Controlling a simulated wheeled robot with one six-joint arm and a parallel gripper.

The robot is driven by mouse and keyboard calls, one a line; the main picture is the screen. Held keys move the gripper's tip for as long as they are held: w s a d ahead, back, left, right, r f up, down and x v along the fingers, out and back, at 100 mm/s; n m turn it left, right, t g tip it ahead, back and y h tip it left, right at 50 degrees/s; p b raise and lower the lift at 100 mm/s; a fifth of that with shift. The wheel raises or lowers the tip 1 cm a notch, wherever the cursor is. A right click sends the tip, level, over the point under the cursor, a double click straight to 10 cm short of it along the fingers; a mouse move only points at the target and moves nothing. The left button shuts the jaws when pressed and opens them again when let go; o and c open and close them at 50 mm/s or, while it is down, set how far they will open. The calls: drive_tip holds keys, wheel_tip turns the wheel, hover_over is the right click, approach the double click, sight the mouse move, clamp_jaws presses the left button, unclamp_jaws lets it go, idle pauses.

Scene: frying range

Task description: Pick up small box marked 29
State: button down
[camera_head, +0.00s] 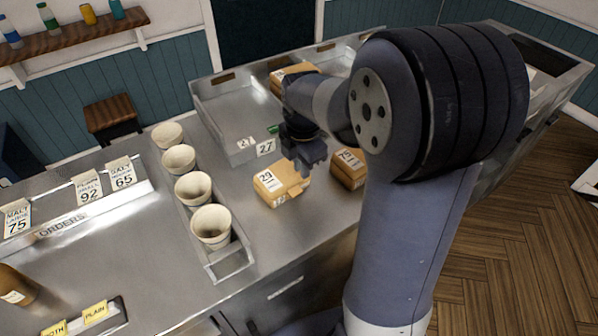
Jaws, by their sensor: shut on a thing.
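The small box marked 29 (274,188) is a light brown carton with a white label on its top. It is on or just over the steel counter, near the middle of the head view; I cannot tell if it is lifted. My gripper (306,172) is at the box's right end and is shut on it. The fingers are small and dark here, and part of the box's right end is hidden by them. My arm covers much of the right half of the view.
A second brown box (349,167), its label partly readable, stands close to the right. A steel tray (222,105) with tags marked 27 is behind. A rack of paper cups (228,262) is to the left. An orders rail (92,215) with numbered cards is further left.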

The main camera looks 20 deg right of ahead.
drive_tip(key=shift+g, duration=0.7)
drive_tip(key=s+r, duration=0.2)
drive_tip(key=r, duration=0.1)
drive_tip(key=s+r, duration=0.1)
drive_tip(key=shift+s+d+r, duration=0.15)
drive_tip(key=shift+d+r, duration=0.1)
drive_tip(key=shift+r, duration=0.1)
drive_tip(key=shift+c, duration=2.2)
unclamp_jaws()
drive_tip(key=shift+r, duration=0.15)
